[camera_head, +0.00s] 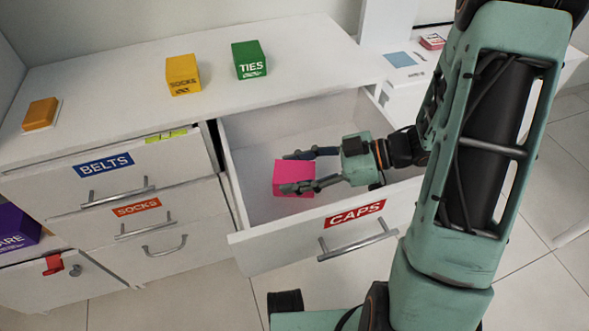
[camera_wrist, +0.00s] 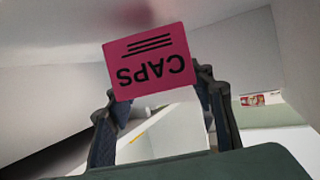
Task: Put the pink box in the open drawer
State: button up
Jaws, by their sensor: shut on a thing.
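The pink box (camera_head: 293,177) is between the fingers of my gripper (camera_head: 312,170), over the inside of the open drawer (camera_head: 250,140). In the wrist view the pink box (camera_wrist: 150,62) shows the word CAPS upside down, with the fingers of my gripper (camera_wrist: 165,105) on both sides of it. The drawer has a red CAPS label and a bar handle on its front. The gripper is shut on the box. I cannot tell whether the box touches the drawer floor.
Closed BELTS (camera_head: 110,175) and SOCKS (camera_head: 140,212) drawers are at left. A purple box (camera_head: 17,229) sits at far left.

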jog(key=shift+f, duration=0.25)
jog(key=o, duration=1.2)
jog(key=shift+r, duration=0.45)
jog(key=p+v, duration=0.2)
jog(key=v, duration=0.5)
jog(key=shift+d+r+p, duration=0.2)
jog(key=shift+r+p, duration=0.1)
jog(key=shift+p, duration=0.1)
